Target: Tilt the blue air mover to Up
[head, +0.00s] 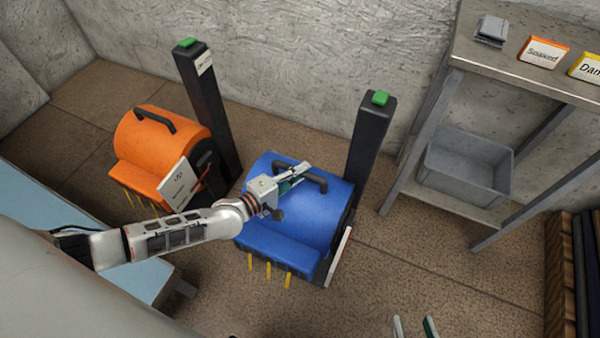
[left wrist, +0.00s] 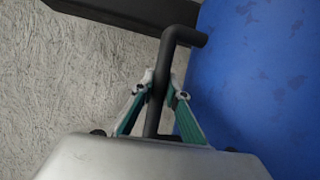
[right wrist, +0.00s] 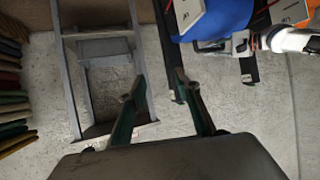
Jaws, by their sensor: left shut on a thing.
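The blue air mover (head: 290,222) stands on the floor in the middle of the head view, with a black handle (head: 318,179) on top and yellow strips hanging at its front. My left gripper (head: 296,176) is at that handle. In the left wrist view, its fingers (left wrist: 162,92) are shut on the black handle (left wrist: 166,55), beside the blue housing (left wrist: 262,75). A white label plate (head: 341,254) on the air mover's right side shows only edge-on, so its setting is unreadable. My right gripper (head: 415,327) is open and empty; its fingers also show in the right wrist view (right wrist: 153,88).
An orange air mover (head: 150,150) with a white label plate (head: 180,187) stands to the left. Black posts with green tops (head: 371,140) stand behind both machines. A metal table (head: 500,52) with signs and a grey bin (head: 466,170) below is right.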

